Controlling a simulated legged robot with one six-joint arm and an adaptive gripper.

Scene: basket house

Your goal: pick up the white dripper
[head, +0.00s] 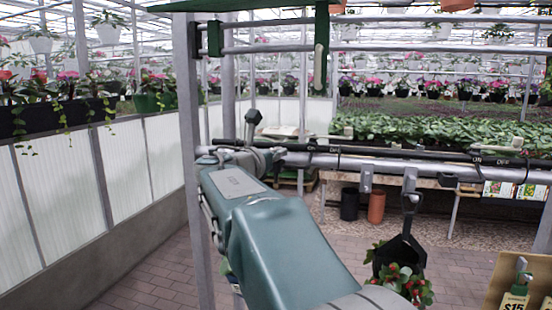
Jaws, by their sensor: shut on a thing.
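My gripper (252,157), grey at the far end of my teal arm, is at the left part of a horizontal pipe rail (435,168). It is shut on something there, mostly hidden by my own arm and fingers. A dark upright handle (252,120) rises just behind the fingers; I cannot tell whether it belongs to the held thing. I cannot identify the white dripper for sure. A slim cream-white piece (320,52) hangs from the frame above the rail, apart from my gripper.
A black scoop-like tool (401,246) hangs from the rail, above a red-flowered plant (402,283). A price board (515,285) stands at lower right. A white panel wall (70,190) runs along the left. Brick floor (155,275) is free between wall and arm.

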